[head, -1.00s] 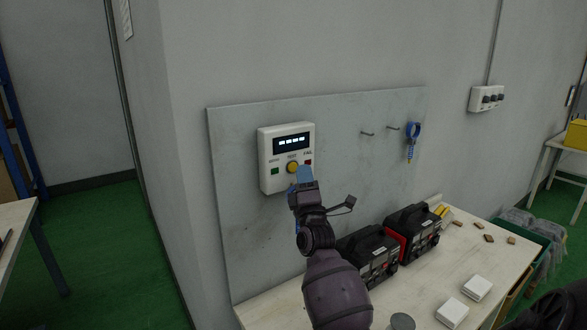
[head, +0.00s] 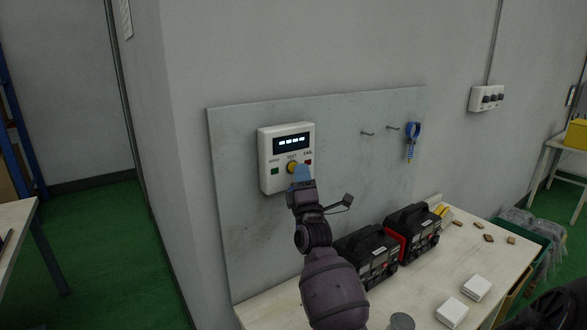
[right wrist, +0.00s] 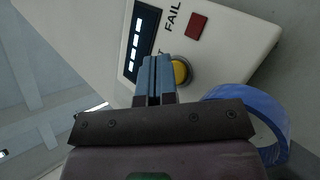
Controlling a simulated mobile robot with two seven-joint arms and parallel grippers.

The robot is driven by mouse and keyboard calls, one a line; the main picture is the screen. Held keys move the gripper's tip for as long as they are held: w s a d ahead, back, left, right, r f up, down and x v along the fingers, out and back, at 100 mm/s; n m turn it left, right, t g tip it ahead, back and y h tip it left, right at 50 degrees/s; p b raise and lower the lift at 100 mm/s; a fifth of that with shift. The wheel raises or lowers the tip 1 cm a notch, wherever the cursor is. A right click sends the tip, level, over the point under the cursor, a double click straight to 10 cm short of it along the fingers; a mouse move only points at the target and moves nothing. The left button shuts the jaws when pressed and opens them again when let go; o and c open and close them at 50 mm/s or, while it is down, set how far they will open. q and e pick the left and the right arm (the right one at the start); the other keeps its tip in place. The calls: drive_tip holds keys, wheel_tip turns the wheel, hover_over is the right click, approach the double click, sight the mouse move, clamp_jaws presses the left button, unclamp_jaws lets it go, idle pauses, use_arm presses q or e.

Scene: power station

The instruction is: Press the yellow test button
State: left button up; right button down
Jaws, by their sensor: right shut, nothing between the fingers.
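The yellow test button (head: 292,167) sits on the front of a white tester box (head: 267,181), below its lit display, on a grey wall panel. In the right wrist view the button (right wrist: 181,72) shows just right of my blue fingertips. My right gripper (head: 302,174) is shut and empty, with its tips in front of the button's lower right edge in the head view. In the right wrist view the fingers (right wrist: 154,75) lie side by side and partly cover the button's left edge. I cannot tell whether they touch it. My left gripper is not in view.
A red FAIL light (right wrist: 196,27) and a green light (head: 275,171) flank the button. Two black power units (head: 368,262) stand on the bench (head: 272,312) below. A blue tool (head: 411,142) hangs on the panel at right. The panel left of the box is clear.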

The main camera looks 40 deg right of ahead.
drive_tip(key=shift+w, duration=0.15)
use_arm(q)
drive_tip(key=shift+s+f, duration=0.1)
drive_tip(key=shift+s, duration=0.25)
use_arm(e)
drive_tip(key=shift+r, duration=0.15)
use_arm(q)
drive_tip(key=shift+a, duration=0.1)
use_arm(e)
drive_tip(key=shift+w+r, duration=0.1)
drive_tip(key=shift+r, duration=0.05)
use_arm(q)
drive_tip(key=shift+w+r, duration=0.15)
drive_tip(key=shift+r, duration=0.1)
use_arm(e)
drive_tip(key=shift+r, duration=0.15)
idle(0.4)
drive_tip(key=shift+p, duration=0.5)
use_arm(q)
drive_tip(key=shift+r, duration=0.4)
use_arm(e)
drive_tip(key=shift+s+f, duration=0.35)
drive_tip(key=shift+s, duration=0.05)
